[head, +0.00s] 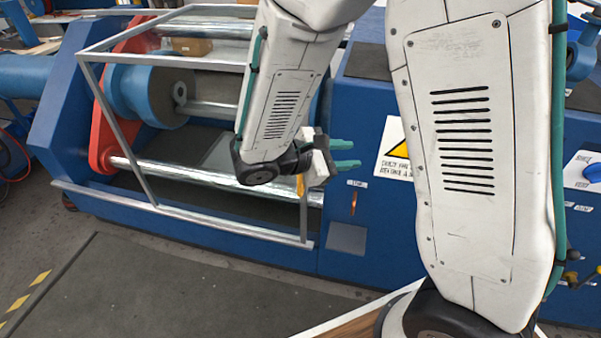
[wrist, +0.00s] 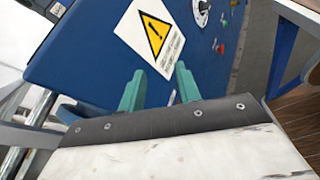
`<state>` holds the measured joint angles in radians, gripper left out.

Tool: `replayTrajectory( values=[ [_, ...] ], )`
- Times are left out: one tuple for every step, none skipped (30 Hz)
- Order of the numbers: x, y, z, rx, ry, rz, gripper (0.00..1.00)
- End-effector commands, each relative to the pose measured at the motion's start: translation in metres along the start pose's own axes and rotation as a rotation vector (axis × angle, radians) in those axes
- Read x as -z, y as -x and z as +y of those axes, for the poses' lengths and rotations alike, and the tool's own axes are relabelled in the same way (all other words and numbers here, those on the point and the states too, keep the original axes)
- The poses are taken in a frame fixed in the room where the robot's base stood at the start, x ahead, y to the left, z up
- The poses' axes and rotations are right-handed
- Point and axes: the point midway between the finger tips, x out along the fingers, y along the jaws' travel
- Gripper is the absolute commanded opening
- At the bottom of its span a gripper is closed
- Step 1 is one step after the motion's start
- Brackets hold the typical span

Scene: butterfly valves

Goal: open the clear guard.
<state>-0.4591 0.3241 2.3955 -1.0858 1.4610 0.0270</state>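The clear guard (head: 116,130) is a grey frame over the rollers at the left of the blue machine in the head view. It looks closed, though its clear panel is hard to make out.
The blue machine front carries a yellow triangle warning sign (head: 397,150), also in the wrist view (wrist: 152,36). An orange part (head: 353,203) sits below and left of it. A blue knob (head: 592,172) is at the far right. The floor (head: 150,290) in front is clear.

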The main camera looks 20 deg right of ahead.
Motion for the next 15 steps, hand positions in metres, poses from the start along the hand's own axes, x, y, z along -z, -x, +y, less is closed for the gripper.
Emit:
replayTrajectory(
  values=[
    [0.022,0.005,0.004,-0.083,0.071,-0.027,0.33],
    [0.034,0.009,0.007,-0.135,0.108,-0.042,0.33],
    [0.05,0.014,0.011,-0.205,0.157,-0.061,0.33],
    [0.063,0.018,0.013,-0.257,0.193,-0.072,0.33],
    [0.075,0.022,0.015,-0.308,0.227,-0.083,0.33],
    [0.091,0.027,0.016,-0.373,0.27,-0.096,0.33],
    [0.103,0.032,0.016,-0.42,0.301,-0.104,0.33],
    [0.114,0.035,0.015,-0.462,0.329,-0.11,0.33],
    [0.128,0.04,0.014,-0.515,0.363,-0.117,0.33],
    [0.137,0.044,0.014,-0.551,0.385,-0.122,0.33],
    [0.146,0.047,0.012,-0.584,0.405,-0.126,0.33],
    [0.156,0.051,0.011,-0.623,0.429,-0.129,0.33],
    [0.163,0.053,0.009,-0.648,0.445,-0.131,0.33],
    [0.169,0.055,0.008,-0.671,0.459,-0.133,0.33],
    [0.175,0.058,0.006,-0.695,0.474,-0.134,0.33]
  ],
)
